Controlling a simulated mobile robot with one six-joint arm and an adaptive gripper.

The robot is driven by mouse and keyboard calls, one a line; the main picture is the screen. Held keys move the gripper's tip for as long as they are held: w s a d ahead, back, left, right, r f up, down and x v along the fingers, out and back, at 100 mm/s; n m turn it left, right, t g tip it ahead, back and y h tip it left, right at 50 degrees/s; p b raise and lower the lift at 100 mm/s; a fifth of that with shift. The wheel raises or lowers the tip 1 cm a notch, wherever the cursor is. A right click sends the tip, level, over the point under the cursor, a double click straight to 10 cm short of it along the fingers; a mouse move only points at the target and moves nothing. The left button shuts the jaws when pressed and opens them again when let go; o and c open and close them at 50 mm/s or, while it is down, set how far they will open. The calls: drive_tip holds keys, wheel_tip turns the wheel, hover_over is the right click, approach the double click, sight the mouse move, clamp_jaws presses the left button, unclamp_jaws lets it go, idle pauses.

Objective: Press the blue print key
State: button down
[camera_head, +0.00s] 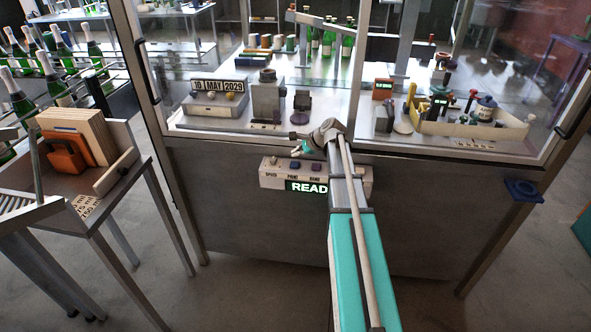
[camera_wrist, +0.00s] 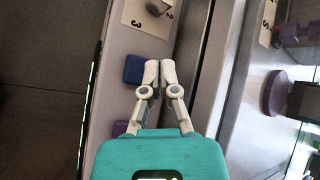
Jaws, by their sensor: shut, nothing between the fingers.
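The blue print key (camera_head: 295,165) sits on the front panel (camera_head: 366,180), between a speed knob (camera_head: 273,160) and a purple band key (camera_head: 317,167). In the wrist view the blue key (camera_wrist: 134,69) is a square button just left of my fingertips. The purple key (camera_wrist: 120,128) is partly cut off by the fingers' side of the view, lower down.
A lit display reading "READ", its end hidden by my arm, is on the panel front. Behind it is a glazed machine frame with a date sign (camera_head: 218,86) and a tray of parts (camera_head: 470,127). A side table (camera_head: 75,183) with wooden boards stands left.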

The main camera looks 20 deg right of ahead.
sight(292, 163)
drive_tip(key=shift+f+b, duration=0.6)
drive_tip(key=shift+f, duration=0.3)
drive_tip(key=shift+f, duration=0.15)
idle(0.9)
drive_tip(key=shift+f+b, duration=0.25)
drive_tip(key=shift+b, duration=0.2)
drive_tip(key=shift+f+b, duration=0.5)
idle(0.9)
drive_tip(key=shift+r, duration=0.1)
idle(0.4)
drive_tip(key=shift+w+r+p, duration=0.1)
drive_tip(key=shift+r+p, duration=0.75)
drive_tip(key=shift+p, duration=0.15)
wheel_tip(292, 163, up, 5)
drive_tip(key=p, duration=0.5)
